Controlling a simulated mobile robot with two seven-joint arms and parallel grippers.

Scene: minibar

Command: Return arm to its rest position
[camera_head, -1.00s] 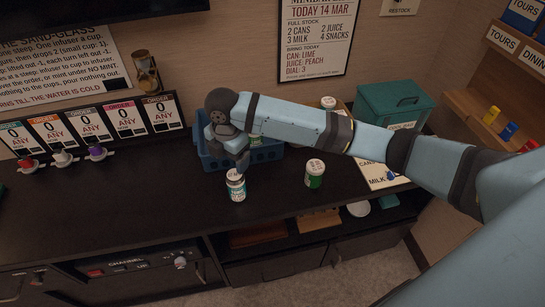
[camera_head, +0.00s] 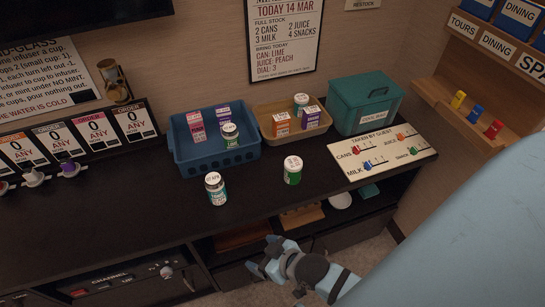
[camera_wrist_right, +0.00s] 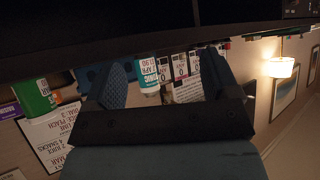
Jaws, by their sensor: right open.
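My right gripper (camera_head: 261,256) is open in the head view, low in front of the counter (camera_head: 130,215). It is below the counter's front edge, and my right arm comes in from the lower right. In the right wrist view the two fingers (camera_wrist_right: 165,66) are spread apart with nothing held between them. A white and teal can (camera_head: 216,190) stands upright on the counter near the front edge. It shows beyond the fingers in the wrist view (camera_wrist_right: 147,72). A green and white can (camera_head: 293,170) stands farther right. My left gripper is not in view.
A blue basket (camera_head: 188,164) holds cartons and a can. A tan tray (camera_head: 284,139) holds cartons and a can. A teal cool box (camera_head: 366,101) and a guest board (camera_head: 383,152) are at right. Open shelves with items (camera_head: 302,217) lie near the gripper. A wooden rack (camera_head: 440,93) is on the right wall.

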